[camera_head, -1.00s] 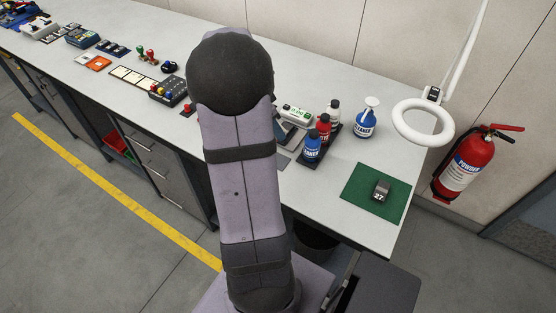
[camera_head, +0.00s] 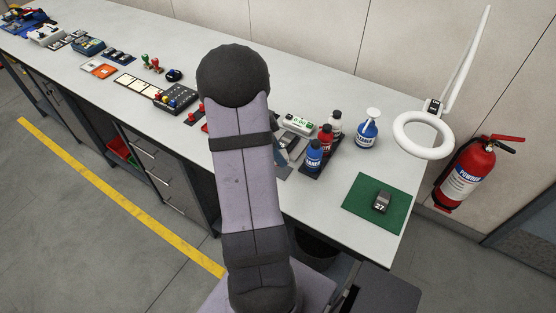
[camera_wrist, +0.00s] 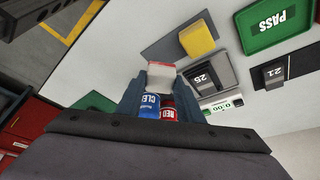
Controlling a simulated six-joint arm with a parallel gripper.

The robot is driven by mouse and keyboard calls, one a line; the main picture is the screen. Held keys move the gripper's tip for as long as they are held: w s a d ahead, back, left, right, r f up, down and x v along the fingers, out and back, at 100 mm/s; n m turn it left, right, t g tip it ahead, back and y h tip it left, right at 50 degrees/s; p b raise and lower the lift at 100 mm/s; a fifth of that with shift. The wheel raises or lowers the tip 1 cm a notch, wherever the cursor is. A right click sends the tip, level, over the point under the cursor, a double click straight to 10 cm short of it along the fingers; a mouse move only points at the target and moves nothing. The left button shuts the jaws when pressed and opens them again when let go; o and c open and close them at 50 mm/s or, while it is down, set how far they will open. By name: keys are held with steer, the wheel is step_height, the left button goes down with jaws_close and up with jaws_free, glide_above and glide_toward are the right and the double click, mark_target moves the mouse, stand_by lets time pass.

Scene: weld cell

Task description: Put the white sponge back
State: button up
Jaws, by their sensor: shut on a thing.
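In the wrist view my gripper (camera_wrist: 163,85) is shut on the white sponge (camera_wrist: 161,73), a pale block with a red strip along its far edge. It appears held above the bench. A yellow sponge (camera_wrist: 198,39) lies on a grey mat (camera_wrist: 165,47), whose part to the left of the yellow sponge is bare. The mat is ahead and to the right of the held sponge. In the head view my arm hides the gripper and the white sponge.
A blue bottle (camera_head: 313,155) and a red bottle (camera_head: 325,137) stand on a dark tray near my arm. A block marked 25 (camera_wrist: 205,80) sits right of the held sponge, with a green PASS tray (camera_wrist: 275,24) beyond. A ring lamp (camera_head: 423,135) overhangs the right end.

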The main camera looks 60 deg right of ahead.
steer(key=shift+f+p, duration=0.6)
steer(key=shift+f, duration=1.65)
steer(key=shift+f, duration=0.1)
steer(key=o, duration=1)
steer(key=shift+o, duration=0.2)
steer(key=b+v, duration=0.3)
steer(key=v, duration=0.9)
steer(key=shift+b, duration=0.4)
